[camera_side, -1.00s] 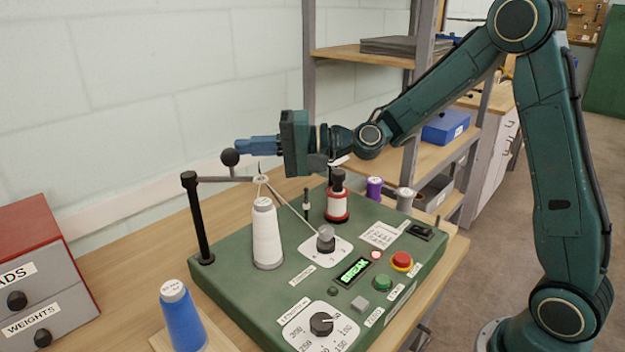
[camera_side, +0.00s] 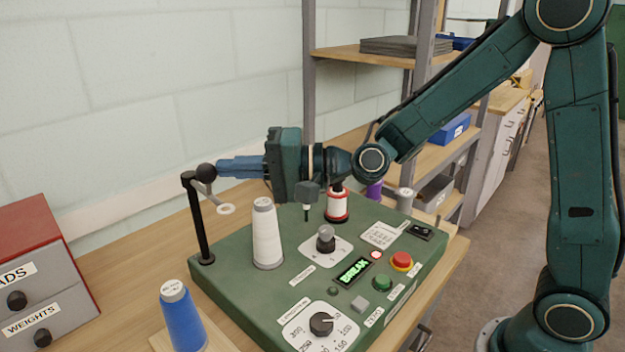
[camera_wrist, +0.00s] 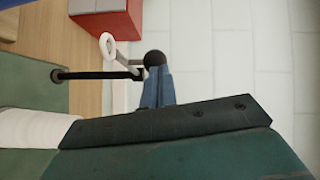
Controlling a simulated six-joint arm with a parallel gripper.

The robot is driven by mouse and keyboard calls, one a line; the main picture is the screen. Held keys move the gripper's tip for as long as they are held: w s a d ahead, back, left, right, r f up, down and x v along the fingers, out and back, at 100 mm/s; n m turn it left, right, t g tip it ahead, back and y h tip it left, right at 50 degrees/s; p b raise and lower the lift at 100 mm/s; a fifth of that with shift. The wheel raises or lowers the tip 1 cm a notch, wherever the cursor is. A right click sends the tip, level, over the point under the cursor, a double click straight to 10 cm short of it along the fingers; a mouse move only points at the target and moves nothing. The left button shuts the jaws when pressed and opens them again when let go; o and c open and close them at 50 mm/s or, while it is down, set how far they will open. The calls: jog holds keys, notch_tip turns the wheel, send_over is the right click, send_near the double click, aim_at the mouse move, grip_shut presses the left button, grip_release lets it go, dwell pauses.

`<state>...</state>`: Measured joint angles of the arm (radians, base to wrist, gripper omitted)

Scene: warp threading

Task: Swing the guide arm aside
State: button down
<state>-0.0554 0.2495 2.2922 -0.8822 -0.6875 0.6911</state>
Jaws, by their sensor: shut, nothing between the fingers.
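The guide arm (camera_side: 206,192) is a short grey bar on top of a black post (camera_side: 201,225) at the machine's back left. It ends in a dark ball knob (camera_side: 206,171) and a pale ring (camera_side: 226,209). My gripper (camera_side: 219,168) is shut and empty, its blue fingertips at the knob's right side, touching or nearly so. In the wrist view the fingertips (camera_wrist: 157,75) lie just below the knob (camera_wrist: 155,58), with the ring (camera_wrist: 107,45) to its left. The white cone (camera_side: 266,236) stands upright on the green machine (camera_side: 230,300), clear of the ring.
A blue cone (camera_side: 182,318) stands at the front left, near the grey and red drawers (camera_side: 40,270). A red and white spool (camera_side: 337,206) stands at the machine's back. The display (camera_side: 353,271) reads BREAK. The wall is behind the post.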

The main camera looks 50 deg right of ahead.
aim_at(226, 204)
jog(key=shift+s+a, duration=0.2)
jog(key=shift+a, duration=1.3)
jog(key=shift+a, duration=0.15)
jog(key=shift+s, duration=0.15)
jog(key=v, duration=0.7)
jog(key=shift+d, duration=0.55)
jog(key=s+d+f+n+g+h, duration=0.1)
jog(key=s+d+n+g+h, duration=0.3)
jog(key=s+d, duration=0.4)
jog(key=s+d+f+n+g+h, duration=0.2)
jog(key=s+d+h, duration=0.5)
jog(key=s, duration=0.7)
jog(key=shift+d+f+n+g, duration=0.25)
jog(key=shift+d+n+g, duration=0.65)
jog(key=shift+d, duration=0.05)
